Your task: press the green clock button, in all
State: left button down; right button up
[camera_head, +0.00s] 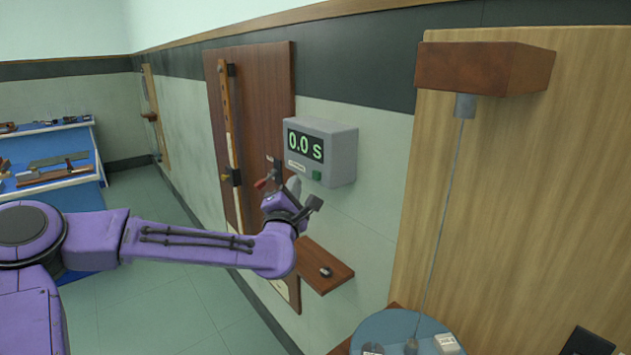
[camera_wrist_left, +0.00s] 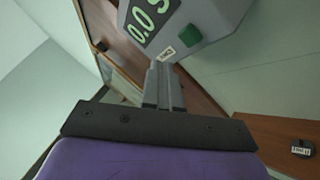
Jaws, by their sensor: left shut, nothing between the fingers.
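A grey wall clock box (camera_head: 338,152) shows "0.0 s" in green digits. Its green button (camera_head: 316,175) is on the lower right of its front face. My left gripper (camera_head: 294,185) is shut and empty, just below and left of the button. In the left wrist view the shut fingers (camera_wrist_left: 163,68) point toward the lower edge of the clock box (camera_wrist_left: 215,20). The green button (camera_wrist_left: 190,37) shows up and to the right of the fingertips there, with a visible gap. My right gripper does not show.
A wooden board with a vertical rail (camera_head: 255,120) stands left of the clock. A small wooden shelf (camera_head: 322,266) juts out below it. At the right a pendulum wire (camera_head: 450,200) hangs over a round blue table (camera_head: 385,330). A blue bench (camera_head: 85,195) with instruments is at far left.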

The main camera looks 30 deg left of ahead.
aim_at(316, 175)
pick_arm(q)
jog(key=shift+w+d+b, duration=0.15)
jog(key=shift+w+d, duration=0.1)
jog(key=shift+w, duration=0.35)
jog(key=shift+w+d+b, duration=0.15)
jog(key=shift+w+d, duration=0.05)
jog(key=shift+w, duration=0.35)
dwell(1.2)
jog(key=shift+w+d, duration=0.15)
jog(key=shift+w, duration=0.25)
jog(key=shift+w+d+b, duration=0.15)
jog(key=shift+w+b, duration=0.2)
jog(key=shift+w, duration=0.05)
dwell(0.6)
jog(key=shift+s+a, duration=0.35)
jog(key=shift+s, duration=0.5)
